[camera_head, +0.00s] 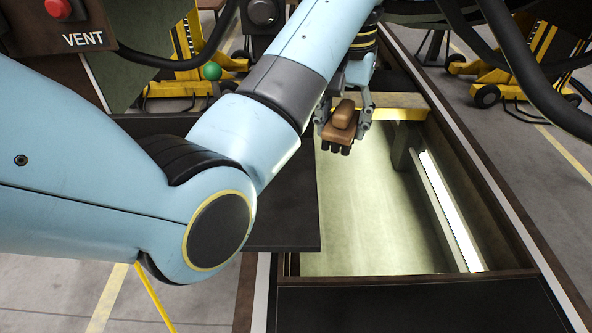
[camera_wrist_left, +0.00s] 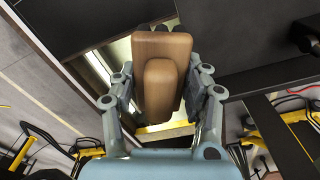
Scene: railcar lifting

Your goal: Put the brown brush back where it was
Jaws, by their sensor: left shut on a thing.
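The brown brush (camera_head: 341,125) is a wooden block with a smaller raised grip and dark bristles below. My left gripper (camera_head: 343,128) is shut on it and holds it over the lit pit, near the yellow cross beam. In the left wrist view the brush (camera_wrist_left: 160,75) sits between the two fingers of the left gripper (camera_wrist_left: 162,90), with its dark bristle ends showing at the top edge. My left arm covers part of the area to the left of the brush. My right gripper is not in view.
The lit pit (camera_head: 375,220) has a light tube (camera_head: 450,210) along its right wall. A dark plate (camera_head: 285,215) lies along its left side. A yellow beam (camera_head: 400,107) crosses the far end. Yellow jacks stand behind, and black hoses hang at the upper right.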

